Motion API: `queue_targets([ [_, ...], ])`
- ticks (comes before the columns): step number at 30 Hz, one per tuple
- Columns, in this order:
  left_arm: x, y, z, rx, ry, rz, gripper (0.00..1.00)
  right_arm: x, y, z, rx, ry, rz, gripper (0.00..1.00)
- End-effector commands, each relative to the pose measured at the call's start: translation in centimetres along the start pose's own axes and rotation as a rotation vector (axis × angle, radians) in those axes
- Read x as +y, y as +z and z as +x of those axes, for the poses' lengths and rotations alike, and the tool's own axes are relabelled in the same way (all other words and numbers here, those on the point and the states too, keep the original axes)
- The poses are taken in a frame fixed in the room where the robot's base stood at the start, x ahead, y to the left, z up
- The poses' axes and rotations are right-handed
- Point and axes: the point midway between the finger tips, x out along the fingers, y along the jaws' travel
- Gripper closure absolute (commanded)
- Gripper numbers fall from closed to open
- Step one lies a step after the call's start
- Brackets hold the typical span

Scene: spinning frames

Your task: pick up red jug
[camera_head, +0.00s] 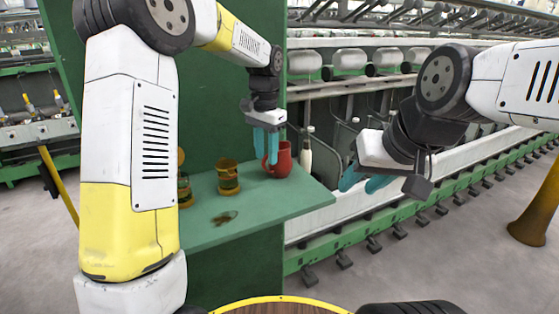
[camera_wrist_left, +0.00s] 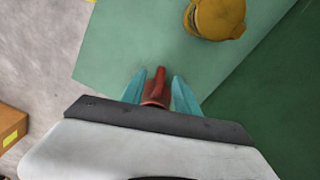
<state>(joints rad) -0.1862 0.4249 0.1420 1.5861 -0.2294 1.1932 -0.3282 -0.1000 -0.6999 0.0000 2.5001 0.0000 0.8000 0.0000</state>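The red jug (camera_head: 284,161) stands on the green shelf (camera_head: 300,197) near its back right side. My left gripper (camera_head: 266,147) points down at the jug's left side, its teal fingers overlapping it in the head view. In the left wrist view, the fingers of my left gripper (camera_wrist_left: 160,93) are spread, with part of the red jug (camera_wrist_left: 155,91) between them. I see no clear contact; the jug's lower part is hidden there by the gripper body. My right gripper (camera_head: 364,181) is off to the right, its fingers apart and empty, away from the shelf.
An amber mug (camera_head: 228,178) stands left of the jug, with another amber vessel (camera_head: 185,191) partly behind my left arm. A dark flat item (camera_head: 223,218) lies on the shelf front. A green panel (camera_head: 215,110) rises behind. A whitish bottle (camera_head: 305,157) shows beyond the jug.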

Motion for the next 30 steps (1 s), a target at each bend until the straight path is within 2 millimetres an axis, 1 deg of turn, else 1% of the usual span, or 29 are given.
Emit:
queue_targets([
  [6,0.0,0.1,3.4,-0.004,0.001,0.0,0.63,0.0,0.0,0.0,0.0,0.0,0.0,0.62],
  [9,0.0,0.1,4.4,-0.002,0.0,-0.001,0.63,0.0,0.0,0.0,0.0,0.0,0.0,0.62],
  [12,0.0,0.1,4.9,0.0,-0.001,-0.001,0.63,0.0,0.0,0.0,0.0,0.0,0.0,0.62],
  [18,0.0,0.1,4.9,0.001,-0.001,-0.001,0.63,0.0,0.0,0.0,0.0,0.0,0.0,0.62],
  [20,0.0,0.1,4.9,0.001,-0.001,-0.001,0.75,0.0,0.0,0.0,0.0,0.0,0.0,0.62],
  [21,0.0,0.1,4.9,0.001,-0.001,-0.001,0.83,0.0,0.0,0.0,0.0,0.0,0.0,0.62],
  [24,0.0,0.1,4.9,0.001,-0.001,-0.001,1.0,0.0,0.0,0.0,0.0,0.0,0.0,0.62],
  [30,0.0,0.1,4.9,0.001,-0.001,-0.001,1.0,0.0,0.0,0.0,0.0,0.0,0.0,0.62],
])
